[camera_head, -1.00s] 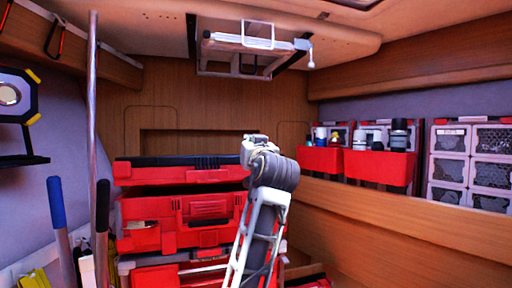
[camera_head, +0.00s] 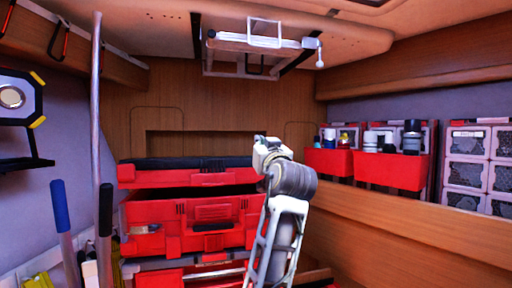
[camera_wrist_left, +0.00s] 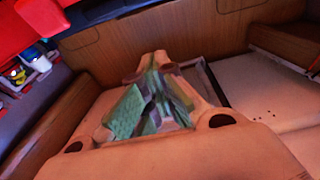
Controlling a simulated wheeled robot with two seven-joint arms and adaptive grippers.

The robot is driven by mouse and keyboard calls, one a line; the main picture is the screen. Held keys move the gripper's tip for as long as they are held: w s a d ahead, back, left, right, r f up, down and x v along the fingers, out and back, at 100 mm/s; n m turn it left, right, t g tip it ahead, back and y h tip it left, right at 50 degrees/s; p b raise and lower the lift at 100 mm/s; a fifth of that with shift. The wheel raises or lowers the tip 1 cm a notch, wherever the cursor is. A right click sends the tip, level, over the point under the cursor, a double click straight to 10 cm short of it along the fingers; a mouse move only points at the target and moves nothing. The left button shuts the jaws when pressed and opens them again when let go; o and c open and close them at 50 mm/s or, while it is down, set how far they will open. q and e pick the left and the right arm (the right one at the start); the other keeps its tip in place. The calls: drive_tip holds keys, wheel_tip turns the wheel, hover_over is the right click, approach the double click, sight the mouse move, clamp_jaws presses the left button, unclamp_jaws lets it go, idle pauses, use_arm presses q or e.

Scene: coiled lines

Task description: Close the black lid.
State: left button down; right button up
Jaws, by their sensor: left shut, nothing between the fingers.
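A red toolbox (camera_head: 165,222) stands in the stack left of centre in the head view. Its lid, with a black top (camera_head: 190,162) and a red front edge, sits above the body with a dark gap between them. My left gripper (camera_head: 262,143) is at the lid's right end in the picture, at the tip of my arm; whether it touches the lid cannot be told. In the left wrist view, the gripper's green-padded fingers (camera_wrist_left: 152,98) are close together with nothing between them. The lid cannot be clearly made out there. My right gripper is not in view.
Red bins (camera_head: 390,170) with bottles stand on the right ledge, beside grey drawer units (camera_head: 470,165). A folding white frame (camera_head: 262,45) hangs from the ceiling. Poles (camera_head: 97,110) and blue and black handles stand at left. A wooden wall (camera_head: 220,105) closes the back.

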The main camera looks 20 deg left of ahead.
use_arm(q)
drive_tip(key=p+x, duration=0.3)
drive_tip(key=x, duration=0.6)
drive_tip(key=shift+s+d+f+p, duration=0.2)
drive_tip(key=shift+f+p, duration=0.1)
drive_tip(key=shift+f, duration=0.7)
drive_tip(key=shift+s+d+f+p, duration=0.15)
drive_tip(key=shift+f+p, duration=0.15)
drive_tip(key=shift+f, duration=0.7)
drive_tip(key=shift+a, duration=0.1)
drive_tip(key=shift+f, duration=0.15)
drive_tip(key=shift+t+y, duration=0.4)
drive_tip(key=shift+t, duration=0.2)
drive_tip(key=f+b, duration=0.1)
drive_tip(key=b, duration=0.1)
drive_tip(key=s+f+b, duration=0.1)
drive_tip(key=f+b, duration=0.1)
drive_tip(key=b, duration=0.1)
drive_tip(key=d+f+b, duration=0.1)
drive_tip(key=f+b, duration=0.1)
drive_tip(key=shift+s+f, duration=0.15)
drive_tip(key=shift+s, duration=0.1)
